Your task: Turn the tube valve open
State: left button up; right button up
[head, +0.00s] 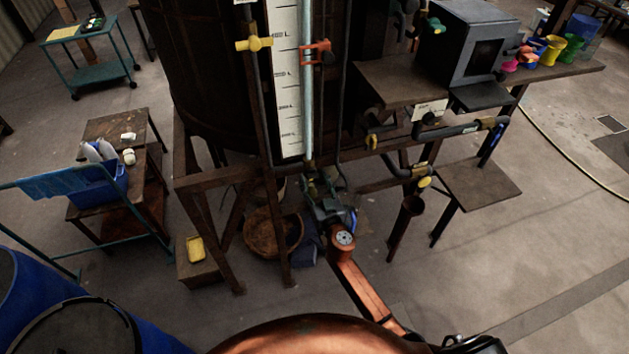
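A pale upright tube (307,110) runs beside a white scale board (287,80) on the front of a dark vat (205,70). An orange-red valve handle (316,52) sits across this tube near the top of the view. A yellow valve handle (254,43) sits on a thin dark pipe to its left. I cannot tell from the picture which is the tube valve. My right gripper (324,190) is low in front of the vat, near the tube's lower end and well below both handles. Its fingers are dark and small against clutter, so their opening is unclear. My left gripper is out of view.
A dark metal frame (215,178) carries the vat. A round basket (272,232) and a box with a yellow item (195,250) are on the floor below. Pipes with yellow fittings (424,182) stick out at right, under a bench (400,80). Blue barrels (35,290) stand lower left.

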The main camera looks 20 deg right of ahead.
jog(key=c, duration=1.1)
jog(key=shift+n, duration=0.3)
jog(key=n+b, duration=0.1)
jog(key=n, duration=0.2)
jog(key=shift+n, duration=0.3)
jog(key=n, duration=0.4)
jog(key=shift+n+b, duration=0.3)
jog(key=n, duration=0.4)
jog(key=shift+n, duration=2.5)
jog(key=shift+f, duration=0.1)
jog(key=o, duration=1.2)
jog(key=shift+c, duration=0.2)
